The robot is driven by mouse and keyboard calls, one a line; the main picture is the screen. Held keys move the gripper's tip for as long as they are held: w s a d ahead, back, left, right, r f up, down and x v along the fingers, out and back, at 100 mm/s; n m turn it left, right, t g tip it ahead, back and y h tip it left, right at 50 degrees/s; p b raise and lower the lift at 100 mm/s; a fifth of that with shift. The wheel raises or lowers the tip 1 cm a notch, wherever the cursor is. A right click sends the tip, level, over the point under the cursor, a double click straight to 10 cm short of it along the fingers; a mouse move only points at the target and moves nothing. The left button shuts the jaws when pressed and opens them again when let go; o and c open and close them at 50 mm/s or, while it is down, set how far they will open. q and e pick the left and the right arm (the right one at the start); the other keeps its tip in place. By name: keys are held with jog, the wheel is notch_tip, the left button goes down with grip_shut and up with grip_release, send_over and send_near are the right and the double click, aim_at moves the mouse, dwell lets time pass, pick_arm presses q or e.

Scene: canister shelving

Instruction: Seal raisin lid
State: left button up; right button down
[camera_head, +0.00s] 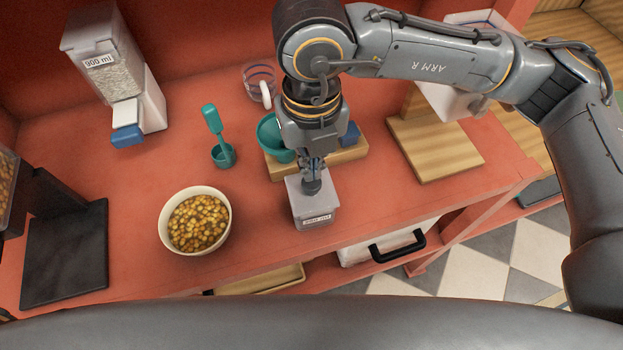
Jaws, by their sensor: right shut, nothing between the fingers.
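A small clear canister (316,219) with a light lid (299,190) stands upright on the red counter, at the middle front. Its front label is too small to read surely. My right gripper (312,186) points straight down over the lid, shut with nothing between its fingers. Its tips are at or just above the lid top; I cannot tell whether they touch. The gripper hides part of the lid, and I cannot tell whether the lid is fully seated. My left gripper is not in view.
A bowl of golden pieces (196,222) stands left of the canister. Behind are a wooden board (345,154) with a teal bowl (271,134), a teal scoop (214,121), a glass cup (258,82) and a dispenser (120,75). A dark slab (65,255) lies left.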

jog(key=shift+f+b, duration=1.7)
jog(key=shift+b, duration=0.1)
dwell(1.6)
notch_tip(320, 180, up, 9)
jog(key=p, duration=0.3)
dwell(0.9)
dwell(0.6)
